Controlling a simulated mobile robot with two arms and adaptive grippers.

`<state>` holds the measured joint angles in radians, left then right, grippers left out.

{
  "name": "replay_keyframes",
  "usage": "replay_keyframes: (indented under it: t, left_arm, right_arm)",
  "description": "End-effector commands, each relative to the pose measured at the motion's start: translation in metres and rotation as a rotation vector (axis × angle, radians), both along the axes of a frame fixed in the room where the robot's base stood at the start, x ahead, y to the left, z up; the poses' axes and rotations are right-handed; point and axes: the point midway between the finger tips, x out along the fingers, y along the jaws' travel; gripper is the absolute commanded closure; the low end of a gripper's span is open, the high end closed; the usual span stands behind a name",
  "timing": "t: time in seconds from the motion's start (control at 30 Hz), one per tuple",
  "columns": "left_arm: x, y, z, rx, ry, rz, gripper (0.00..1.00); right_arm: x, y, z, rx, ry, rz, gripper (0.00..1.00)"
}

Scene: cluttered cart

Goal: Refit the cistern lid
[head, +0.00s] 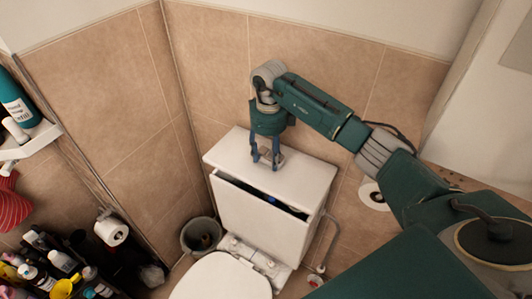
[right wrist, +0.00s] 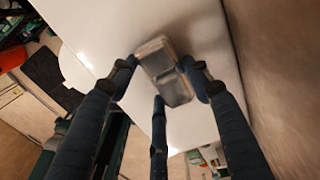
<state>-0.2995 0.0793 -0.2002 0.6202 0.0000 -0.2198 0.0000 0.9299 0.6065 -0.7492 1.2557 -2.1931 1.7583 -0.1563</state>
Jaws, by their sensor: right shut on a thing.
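The white cistern lid (head: 308,178) is over the top of the white cistern (head: 255,220). A dark gap shows between the lid and the cistern's front wall, with some blue and green parts visible inside. My right gripper (head: 267,161) points down and is shut on the grey metal fitting on top of the lid. The right wrist view shows its fingers (right wrist: 166,84) around this grey fitting (right wrist: 165,70), with the lid's white surface (right wrist: 110,25) behind. Whether the lid's back edge touches the cistern cannot be told. My left gripper is not in view.
The toilet seat (head: 222,278) is below the cistern, with a grey bin (head: 201,236) to its left. Tiled walls stand close behind and left. A cluttered cart of bottles (head: 62,262) is at lower left.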

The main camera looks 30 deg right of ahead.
Motion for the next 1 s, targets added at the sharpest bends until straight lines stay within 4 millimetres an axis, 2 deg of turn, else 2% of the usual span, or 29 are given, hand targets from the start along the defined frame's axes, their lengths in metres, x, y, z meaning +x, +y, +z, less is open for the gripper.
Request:
replay_keyframes:
  t: [0.53,1.0]
  left_arm:
    - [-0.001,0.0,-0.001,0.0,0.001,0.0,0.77]
    - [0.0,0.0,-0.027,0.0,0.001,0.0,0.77]
  right_arm:
    - [0.002,-0.001,0.002,-0.007,-0.008,-0.002,1.0]
    - [0.001,0.0,-0.033,-0.006,-0.007,-0.002,1.0]
